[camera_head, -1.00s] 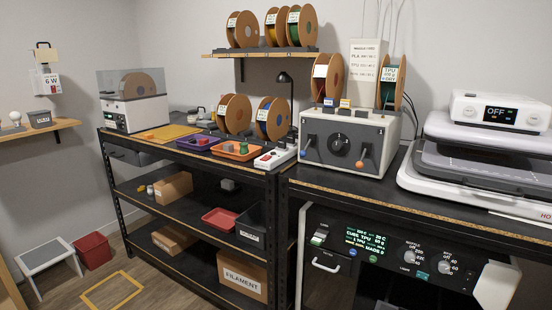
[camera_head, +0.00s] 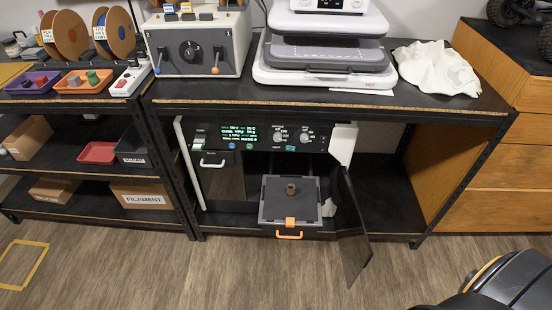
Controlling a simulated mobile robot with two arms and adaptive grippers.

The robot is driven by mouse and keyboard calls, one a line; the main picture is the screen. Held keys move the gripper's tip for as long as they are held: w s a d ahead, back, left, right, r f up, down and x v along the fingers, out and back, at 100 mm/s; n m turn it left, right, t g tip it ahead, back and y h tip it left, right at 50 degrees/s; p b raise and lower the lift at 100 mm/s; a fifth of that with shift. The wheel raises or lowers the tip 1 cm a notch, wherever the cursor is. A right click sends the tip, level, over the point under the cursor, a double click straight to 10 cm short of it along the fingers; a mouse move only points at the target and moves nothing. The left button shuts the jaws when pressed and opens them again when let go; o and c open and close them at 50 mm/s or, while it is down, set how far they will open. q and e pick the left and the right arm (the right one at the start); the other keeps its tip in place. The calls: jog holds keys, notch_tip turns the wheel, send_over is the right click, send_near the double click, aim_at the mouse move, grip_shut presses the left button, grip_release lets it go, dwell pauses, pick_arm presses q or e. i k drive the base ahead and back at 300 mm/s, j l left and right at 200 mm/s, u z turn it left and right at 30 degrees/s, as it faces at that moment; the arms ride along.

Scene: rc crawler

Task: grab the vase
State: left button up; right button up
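A small brown, roughly cylindrical object (camera_head: 291,188) stands upright on the dark plate of a pulled-out grey tray (camera_head: 264,214) in the machine under the bench. It is the only vase-like thing I see, but it is too small to tell for sure. The tray has an orange front handle (camera_head: 289,236). The machine's dark door (camera_head: 352,232) hangs open to the right of the tray. Neither of my grippers is in view, and nothing touches the brown object.
The bench top (camera_head: 330,101) overhangs the machine (camera_head: 262,138). A white press (camera_head: 325,50) and crumpled white cloth (camera_head: 437,68) sit on it. A wooden drawer cabinet (camera_head: 500,170) stands right. The wood floor (camera_head: 200,270) before the tray is clear.

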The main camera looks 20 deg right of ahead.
aim_at(291, 191)
jog(key=z, duration=0.85)
jog(key=i+j, duration=0.15)
